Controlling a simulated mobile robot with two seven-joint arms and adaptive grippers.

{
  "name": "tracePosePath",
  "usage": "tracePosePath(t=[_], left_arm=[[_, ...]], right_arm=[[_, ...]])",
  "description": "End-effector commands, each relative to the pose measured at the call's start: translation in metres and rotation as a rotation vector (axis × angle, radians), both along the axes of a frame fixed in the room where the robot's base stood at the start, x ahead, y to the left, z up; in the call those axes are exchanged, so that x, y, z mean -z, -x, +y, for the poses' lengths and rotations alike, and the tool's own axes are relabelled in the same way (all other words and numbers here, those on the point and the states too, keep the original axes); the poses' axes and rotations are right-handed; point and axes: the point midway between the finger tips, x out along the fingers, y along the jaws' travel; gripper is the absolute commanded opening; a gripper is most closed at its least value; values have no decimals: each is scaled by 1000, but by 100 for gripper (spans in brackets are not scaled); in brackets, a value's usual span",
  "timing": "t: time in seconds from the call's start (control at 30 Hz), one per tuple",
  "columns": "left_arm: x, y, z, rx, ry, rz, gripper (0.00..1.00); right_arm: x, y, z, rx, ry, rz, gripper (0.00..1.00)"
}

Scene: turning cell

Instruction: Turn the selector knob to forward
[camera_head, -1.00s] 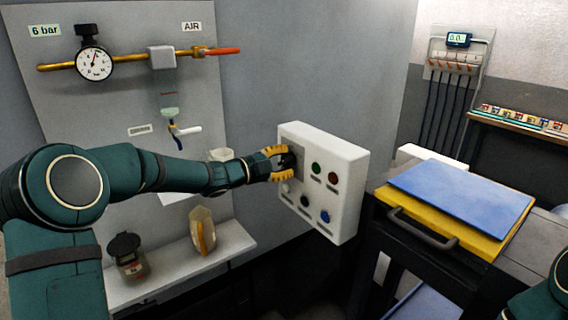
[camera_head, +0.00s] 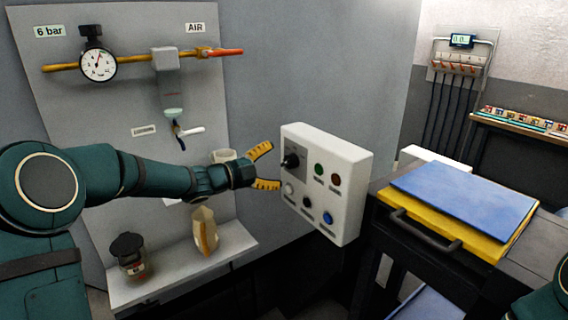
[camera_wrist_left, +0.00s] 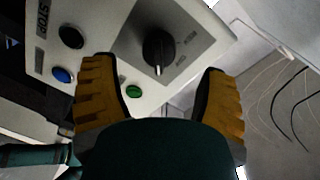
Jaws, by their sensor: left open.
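The black selector knob (camera_head: 291,160) sits on a grey plate at the upper left of the white control box (camera_head: 349,200). In the left wrist view the knob (camera_wrist_left: 158,47) shows ahead of my fingers, with small lettering beside its plate that I cannot read surely. My left gripper (camera_head: 266,166) is open, with yellow fingers spread. It stands apart from the knob, to its left in the head view, and holds nothing. In the left wrist view the fingers (camera_wrist_left: 163,90) show on either side below the knob. My right gripper is not in view.
The box also carries a green button (camera_head: 318,170), a dark red one (camera_head: 336,180), a blue one (camera_head: 328,217) and others. A blue folder (camera_head: 465,192) lies on a yellow one on the dark cabinet at right. A shelf (camera_head: 185,262) holds containers at lower left.

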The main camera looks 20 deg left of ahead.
Motion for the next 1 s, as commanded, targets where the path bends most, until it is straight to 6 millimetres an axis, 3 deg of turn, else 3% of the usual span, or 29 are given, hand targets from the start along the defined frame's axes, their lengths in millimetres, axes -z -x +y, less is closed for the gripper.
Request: tracePosePath(t=[0.2, 0.4, 1.0], left_arm=[[-3, 33, 29, -3, 0, 0, 73], [-4, 51, 43, -1, -1, 0, 73], [-4, 55, 47, 0, -1, -1, 73]], right_arm=[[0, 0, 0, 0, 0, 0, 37], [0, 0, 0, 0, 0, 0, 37], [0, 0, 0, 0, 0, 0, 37]])
